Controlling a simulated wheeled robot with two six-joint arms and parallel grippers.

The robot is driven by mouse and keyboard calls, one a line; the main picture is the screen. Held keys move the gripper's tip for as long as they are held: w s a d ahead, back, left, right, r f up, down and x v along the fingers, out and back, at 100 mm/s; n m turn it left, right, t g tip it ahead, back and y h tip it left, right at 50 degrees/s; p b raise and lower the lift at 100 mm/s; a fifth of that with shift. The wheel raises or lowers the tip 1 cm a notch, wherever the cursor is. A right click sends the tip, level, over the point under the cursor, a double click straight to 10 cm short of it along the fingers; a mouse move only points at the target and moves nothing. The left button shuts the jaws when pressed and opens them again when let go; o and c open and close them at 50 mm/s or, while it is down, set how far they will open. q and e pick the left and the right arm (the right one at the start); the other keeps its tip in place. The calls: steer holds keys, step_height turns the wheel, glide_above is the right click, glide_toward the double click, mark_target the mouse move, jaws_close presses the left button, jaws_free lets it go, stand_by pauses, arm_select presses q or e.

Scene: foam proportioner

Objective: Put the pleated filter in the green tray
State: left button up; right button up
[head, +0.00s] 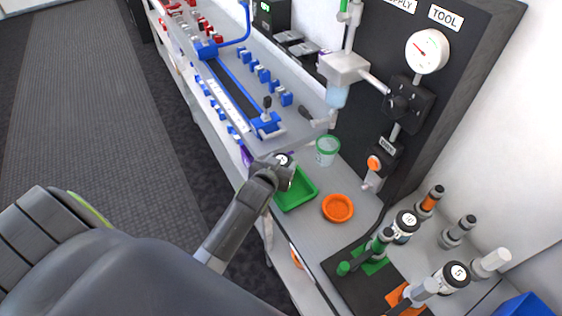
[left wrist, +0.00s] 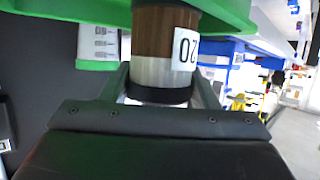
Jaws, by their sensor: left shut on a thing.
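My left gripper (head: 272,170) is shut on the pleated filter, a cylinder with a black cap and round white label (head: 284,158). In the left wrist view the filter (left wrist: 166,40) shows a brown ribbed body, a pale band, a label reading 20 and a black end between the jaws. The green tray (head: 299,202) lies on the bench below my gripper, partly hidden by it. The tray also shows in the left wrist view (left wrist: 232,14), close to the filter's brown end. I cannot tell whether they touch. My right gripper is not in view.
A clear cup with a green rim (head: 327,151) stands just behind the tray. A round orange dish (head: 338,208) is to its right. Several labelled cylinders (head: 456,274) stand at lower right.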

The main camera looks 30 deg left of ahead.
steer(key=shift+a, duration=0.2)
arm_select(q)
steer(key=shift+f, duration=0.15)
steer(key=o, duration=1)
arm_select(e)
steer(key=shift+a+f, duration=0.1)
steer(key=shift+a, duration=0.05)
arm_select(q)
steer(key=shift+s+r, duration=0.1)
steer(key=shift+r, duration=0.1)
steer(key=shift+s, duration=0.35)
steer(key=b+v, duration=0.1)
steer(key=v, duration=1)
steer(key=shift+r, duration=0.2)
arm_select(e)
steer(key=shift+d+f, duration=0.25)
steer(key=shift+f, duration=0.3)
